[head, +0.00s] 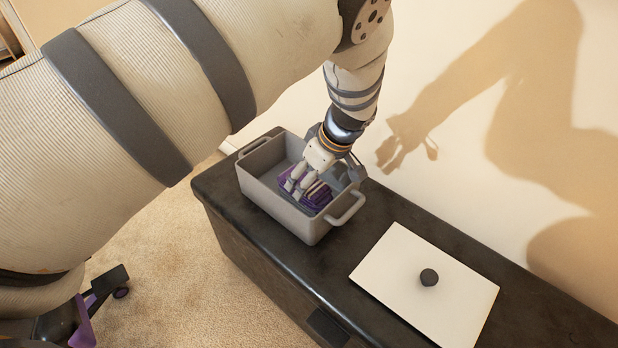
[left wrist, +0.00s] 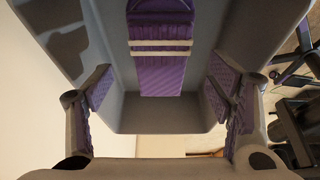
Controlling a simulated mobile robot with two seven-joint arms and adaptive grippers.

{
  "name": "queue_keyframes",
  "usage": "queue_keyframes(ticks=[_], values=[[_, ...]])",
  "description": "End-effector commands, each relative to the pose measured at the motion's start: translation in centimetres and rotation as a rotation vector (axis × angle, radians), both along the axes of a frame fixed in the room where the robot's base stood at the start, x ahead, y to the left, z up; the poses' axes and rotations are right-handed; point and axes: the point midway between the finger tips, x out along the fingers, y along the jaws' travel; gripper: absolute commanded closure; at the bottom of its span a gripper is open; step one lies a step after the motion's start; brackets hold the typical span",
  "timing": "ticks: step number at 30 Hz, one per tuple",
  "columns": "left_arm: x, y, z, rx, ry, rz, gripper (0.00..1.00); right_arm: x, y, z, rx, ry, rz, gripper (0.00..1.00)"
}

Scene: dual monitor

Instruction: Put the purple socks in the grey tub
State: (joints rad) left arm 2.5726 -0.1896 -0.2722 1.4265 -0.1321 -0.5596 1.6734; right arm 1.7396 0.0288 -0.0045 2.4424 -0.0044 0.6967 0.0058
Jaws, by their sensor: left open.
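The purple socks (head: 322,196), folded and with pale stripes, lie inside the grey tub (head: 283,213) on the dark cabinet. My left gripper (head: 304,187) reaches down into the tub, with its fingers over the socks. In the left wrist view, the left gripper (left wrist: 158,100) is open, with purple-padded fingers spread to either side. The socks (left wrist: 162,75) lie between and beyond the fingers, apart from both, against the grey tub (left wrist: 125,115). In the head view, the fingers partly hide the socks. My right gripper is not in view.
The dark cabinet (head: 400,215) stands along a pale wall. A white square lid (head: 400,290) with a dark knob lies on it, right of the tub. Beige carpet (head: 185,275) lies in front. The cabinet top between tub and lid is clear.

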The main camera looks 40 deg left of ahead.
Motion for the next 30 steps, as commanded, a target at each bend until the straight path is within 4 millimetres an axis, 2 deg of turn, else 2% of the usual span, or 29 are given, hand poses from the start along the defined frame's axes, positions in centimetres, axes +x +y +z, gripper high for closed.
queue_keyframes(ticks=[1, 6, 12, 30], values=[[0.1, -0.5, 1.7, 0.003, -0.005, -0.003, 0.26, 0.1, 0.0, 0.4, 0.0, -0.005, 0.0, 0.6], [-0.1, -2.3, 6.1, 0.003, -0.005, -0.003, 0.26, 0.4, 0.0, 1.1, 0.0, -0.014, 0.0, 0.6], [-0.3, -3.7, 9.1, 0.001, -0.002, -0.002, 0.26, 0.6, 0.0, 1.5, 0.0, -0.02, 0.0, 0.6], [-0.4, -4.0, 9.5, 0.0, 0.002, -0.001, 0.26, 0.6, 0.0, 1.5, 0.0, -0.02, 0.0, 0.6]])
